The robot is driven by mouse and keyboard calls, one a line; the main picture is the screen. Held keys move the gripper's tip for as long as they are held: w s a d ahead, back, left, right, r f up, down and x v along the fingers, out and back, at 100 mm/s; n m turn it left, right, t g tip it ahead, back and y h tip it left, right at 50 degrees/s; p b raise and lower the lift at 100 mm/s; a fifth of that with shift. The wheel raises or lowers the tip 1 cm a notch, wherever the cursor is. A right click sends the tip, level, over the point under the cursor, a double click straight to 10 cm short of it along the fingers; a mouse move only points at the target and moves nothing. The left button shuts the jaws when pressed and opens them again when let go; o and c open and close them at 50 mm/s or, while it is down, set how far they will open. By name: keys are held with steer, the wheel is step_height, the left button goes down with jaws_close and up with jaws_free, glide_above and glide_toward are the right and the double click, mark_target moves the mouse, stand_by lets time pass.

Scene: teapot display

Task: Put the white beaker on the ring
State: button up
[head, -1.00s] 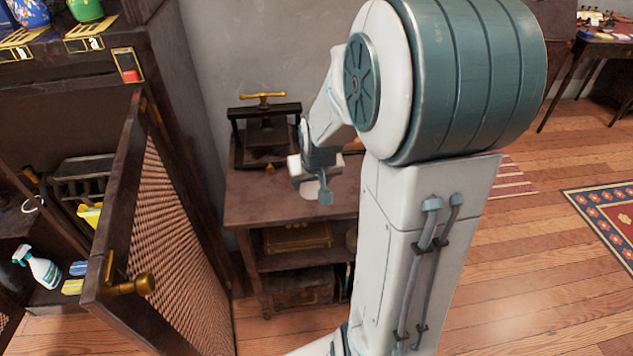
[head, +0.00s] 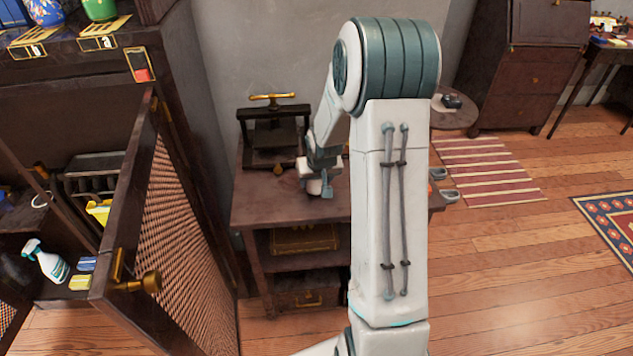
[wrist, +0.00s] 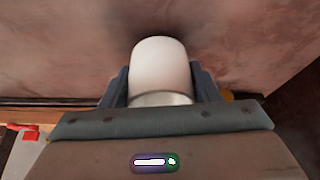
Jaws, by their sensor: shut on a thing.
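The white beaker (wrist: 160,68) is between the two dark fingers of my gripper (wrist: 162,87) in the wrist view, and the gripper is shut on it. I cannot tell whether the beaker touches the tabletop. A pale ring-shaped thing (head: 40,200) shows in the open cabinet at the left; I cannot tell whether it is the task's ring.
A dark press with a brass handle (head: 272,130) stands at the back of the side table (head: 255,212). An open mesh cabinet door (head: 165,230) stands between cabinet and table. A spray bottle (head: 45,262) and sponges are in the cabinet. Floor at the right is largely clear.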

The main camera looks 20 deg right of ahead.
steer(key=shift+f, duration=0.55)
steer(key=shift+f, duration=0.2)
steer(key=o, duration=1.1)
steer(key=shift+c, duration=0.2)
steer(key=shift+r, duration=0.1)
